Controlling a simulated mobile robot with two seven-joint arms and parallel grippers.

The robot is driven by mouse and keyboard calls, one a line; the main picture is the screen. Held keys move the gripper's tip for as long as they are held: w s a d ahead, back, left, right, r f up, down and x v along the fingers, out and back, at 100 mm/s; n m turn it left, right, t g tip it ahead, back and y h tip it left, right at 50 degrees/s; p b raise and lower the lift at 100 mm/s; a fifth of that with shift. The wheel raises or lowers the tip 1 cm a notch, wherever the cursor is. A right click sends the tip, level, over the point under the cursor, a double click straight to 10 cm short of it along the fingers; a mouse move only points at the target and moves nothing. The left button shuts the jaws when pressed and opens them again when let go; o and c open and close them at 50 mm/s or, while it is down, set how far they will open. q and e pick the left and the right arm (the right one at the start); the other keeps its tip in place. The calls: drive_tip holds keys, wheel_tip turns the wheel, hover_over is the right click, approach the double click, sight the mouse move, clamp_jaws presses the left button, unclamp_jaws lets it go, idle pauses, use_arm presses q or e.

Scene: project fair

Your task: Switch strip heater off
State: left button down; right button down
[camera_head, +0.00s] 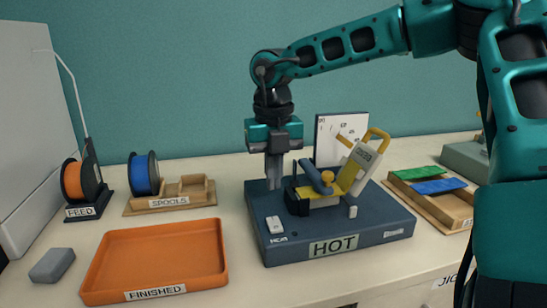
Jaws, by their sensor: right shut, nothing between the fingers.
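The strip heater looks to be the dark blue box (250,222) labelled "HOT" in the middle of the table. A small white rocker-like switch (275,225) sits on its top near the left front corner; its position is too small to tell. My right gripper (273,184) points down over the back left part of the box, behind the switch. Its fingers are shut and empty. I cannot tell whether the fingertips touch the box. A yellow and grey fixture with a blue roll (316,177) stands on the box, right of my gripper. My left gripper is out of view.
An orange tray (155,255) labelled "FINISHED" lies left of the box. Behind it are a wooden "SPOOLS" holder (170,203), a blue spool (144,173) and an orange spool (73,181). A wooden tray (450,208) with green and blue pieces is at right.

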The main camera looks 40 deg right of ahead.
sight(273, 219)
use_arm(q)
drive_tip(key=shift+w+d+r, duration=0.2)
use_arm(e)
wheel_tip(273, 219, down, 7)
drive_tip(key=shift+f, duration=0.1)
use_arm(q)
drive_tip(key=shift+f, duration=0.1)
